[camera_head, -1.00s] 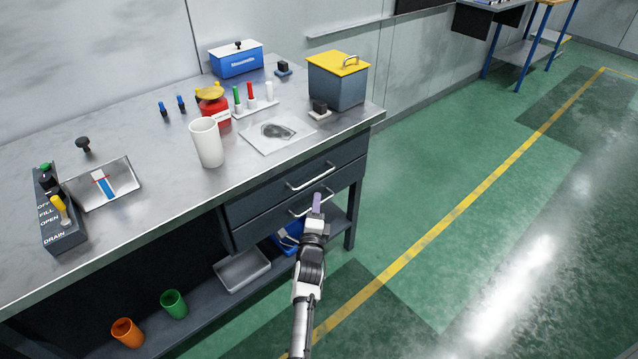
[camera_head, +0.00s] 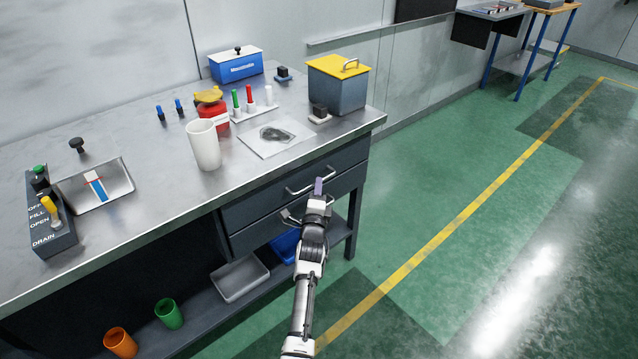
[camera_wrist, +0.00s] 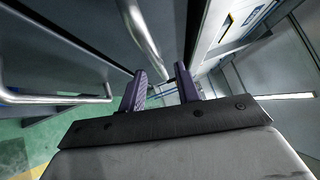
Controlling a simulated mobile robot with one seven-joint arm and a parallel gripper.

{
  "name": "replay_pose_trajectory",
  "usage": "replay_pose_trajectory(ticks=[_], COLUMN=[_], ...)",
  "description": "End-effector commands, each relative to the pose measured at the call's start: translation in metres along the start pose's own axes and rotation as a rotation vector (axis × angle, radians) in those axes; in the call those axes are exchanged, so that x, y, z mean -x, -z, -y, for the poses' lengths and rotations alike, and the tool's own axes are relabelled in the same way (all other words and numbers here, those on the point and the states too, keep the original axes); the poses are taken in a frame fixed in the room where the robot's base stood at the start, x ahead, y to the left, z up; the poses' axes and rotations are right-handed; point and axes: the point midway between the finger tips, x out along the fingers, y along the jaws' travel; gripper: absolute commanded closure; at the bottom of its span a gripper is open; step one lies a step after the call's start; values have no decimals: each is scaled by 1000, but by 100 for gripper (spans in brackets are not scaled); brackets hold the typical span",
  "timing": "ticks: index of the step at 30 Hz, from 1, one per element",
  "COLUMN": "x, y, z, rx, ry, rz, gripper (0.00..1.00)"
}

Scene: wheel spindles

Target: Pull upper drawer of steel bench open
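The steel bench (camera_head: 150,205) has two dark drawers at its right end. The upper drawer (camera_head: 270,200) looks closed, with a silver bar handle (camera_head: 312,178) on its front. The lower drawer (camera_head: 262,231) is below it, its handle partly hidden by my gripper. My gripper (camera_head: 319,188) is in front of the drawers, its tip close to the right part of the upper handle. In the wrist view my two purple fingers (camera_wrist: 160,88) are apart with nothing clearly between them. A bar handle (camera_wrist: 145,38) runs toward the gap just beyond the fingertips; contact cannot be told.
On the benchtop stand a white cup (camera_head: 204,145), a blue-grey box with yellow lid (camera_head: 338,83), a red item (camera_head: 212,112) and a control box (camera_head: 48,213). Grey and blue trays lie on the shelf below. The green floor right of the bench is clear.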

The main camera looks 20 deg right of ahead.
Motion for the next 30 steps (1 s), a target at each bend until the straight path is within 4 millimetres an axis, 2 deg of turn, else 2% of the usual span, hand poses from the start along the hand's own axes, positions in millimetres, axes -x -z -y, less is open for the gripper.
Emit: replay_pose_trajectory(ticks=[6,9,20,27,30], x=[-26,-33,-37,-37,-37], y=[1,1,1,1,1], z=[1,1,0,0,0], rx=[0,2,2,2,2], ry=[0,0,0,0,0], rz=[-2,-1,0,0,0], gripper=[68,68,68,98,100])
